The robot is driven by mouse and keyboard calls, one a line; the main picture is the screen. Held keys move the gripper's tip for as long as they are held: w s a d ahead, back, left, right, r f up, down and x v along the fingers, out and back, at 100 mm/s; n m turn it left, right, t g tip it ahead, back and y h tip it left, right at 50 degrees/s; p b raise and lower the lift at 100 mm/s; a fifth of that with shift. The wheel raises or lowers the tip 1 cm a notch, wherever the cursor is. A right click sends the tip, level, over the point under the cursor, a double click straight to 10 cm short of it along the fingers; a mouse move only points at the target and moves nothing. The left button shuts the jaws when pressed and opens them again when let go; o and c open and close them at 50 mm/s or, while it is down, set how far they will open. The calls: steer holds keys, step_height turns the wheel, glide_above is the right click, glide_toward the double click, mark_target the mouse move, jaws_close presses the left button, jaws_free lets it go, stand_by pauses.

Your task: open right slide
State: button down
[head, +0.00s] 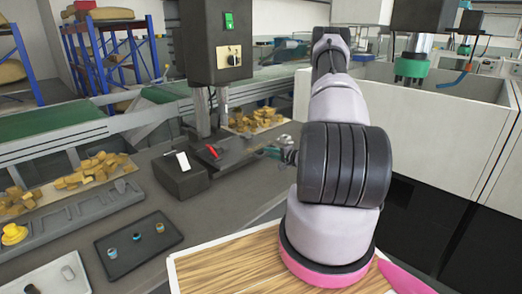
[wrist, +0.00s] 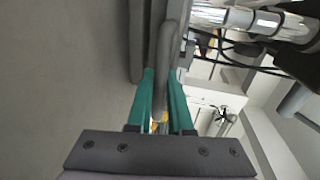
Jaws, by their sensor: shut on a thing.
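In the wrist view, the two green fingers of my gripper (wrist: 163,98) are closed around the lower end of a grey bar (wrist: 172,40). The bar runs up from between the fingers, next to a wide grey surface (wrist: 75,70). I cannot tell whether this bar belongs to the right slide. In the head view, the end of my gripper (head: 276,152) shows small beside my arm, just right of the dark machine's base (head: 232,158). My arm hides most of the gripper and what it holds there.
The dark machine (head: 213,40) has a green button and a red part (head: 212,151) low down. A black tray (head: 137,245) with small pieces and a grey tray (head: 68,273) lie front left. Wooden blocks (head: 95,170) are behind them. A white tank wall (head: 435,110) stands right.

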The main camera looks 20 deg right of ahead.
steer(key=f+v, duration=0.1)
steer(key=v, duration=0.7)
steer(key=f+v, duration=0.1)
steer(key=v, duration=0.3)
steer(key=shift+s+d+f, duration=0.15)
steer(key=shift+s+f, duration=0.15)
steer(key=shift+s, duration=0.25)
steer(key=c, duration=0.8)
jaws_free()
steer(key=shift+c, duration=0.2)
steer(key=v, duration=1)
steer(key=shift+s, duration=0.35)
steer(key=shift+d+r, duration=0.1)
